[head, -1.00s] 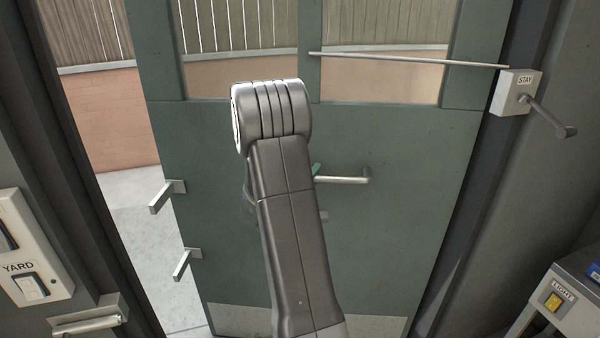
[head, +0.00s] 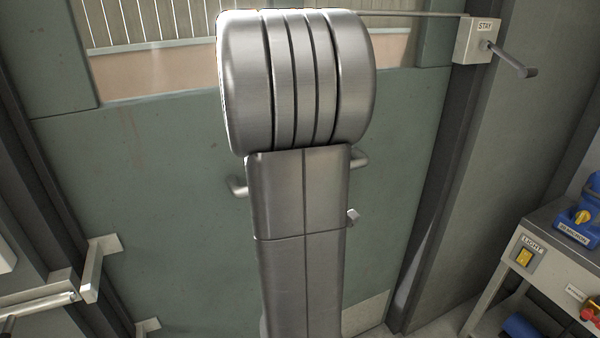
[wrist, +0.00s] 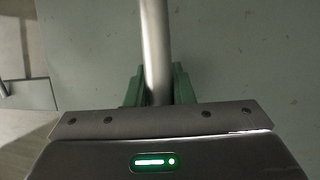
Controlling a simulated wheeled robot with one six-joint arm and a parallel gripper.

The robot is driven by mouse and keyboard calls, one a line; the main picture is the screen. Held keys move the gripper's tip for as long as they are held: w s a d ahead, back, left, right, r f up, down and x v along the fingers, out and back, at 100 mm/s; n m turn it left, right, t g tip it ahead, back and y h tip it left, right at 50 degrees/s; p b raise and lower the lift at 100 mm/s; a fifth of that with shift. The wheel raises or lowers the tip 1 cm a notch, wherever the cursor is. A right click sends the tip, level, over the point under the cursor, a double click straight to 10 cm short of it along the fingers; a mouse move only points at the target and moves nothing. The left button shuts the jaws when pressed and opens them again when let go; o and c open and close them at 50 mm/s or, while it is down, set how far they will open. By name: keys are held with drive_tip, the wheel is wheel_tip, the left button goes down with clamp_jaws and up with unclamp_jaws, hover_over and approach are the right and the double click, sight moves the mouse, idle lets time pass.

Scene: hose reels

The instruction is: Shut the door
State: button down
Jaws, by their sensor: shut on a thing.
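The green door (head: 180,200) fills the middle of the head view. Its left edge is close to the left frame, and I cannot tell whether it is fully against it. Its metal bar handle (head: 360,158) shows on both sides of my arm; the middle is hidden. In the wrist view my gripper (wrist: 157,88) has its green fingers on either side of the handle bar (wrist: 155,40), shut on it. My gripper is hidden behind my arm in the head view. Metal lever pieces (head: 98,268) project at the door's left edge.
A thin rod (head: 415,14) runs from the door's top to a box marked STAY (head: 476,40) with a lever, on the right. A grey bench (head: 560,265) with a LIGHT switch stands at right. A metal bracket (head: 40,303) is on the left.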

drive_tip(key=shift+s+d+f, duration=0.15)
drive_tip(key=shift+s+d, duration=0.05)
idle(0.4)
drive_tip(key=c, duration=1.6)
unclamp_jaws()
drive_tip(key=shift+d, duration=0.1)
drive_tip(key=o, duration=0.3)
drive_tip(key=shift+s+d, duration=0.15)
drive_tip(key=shift+s, duration=0.1)
drive_tip(key=shift+o, duration=0.2)
drive_tip(key=shift+w, duration=0.1)
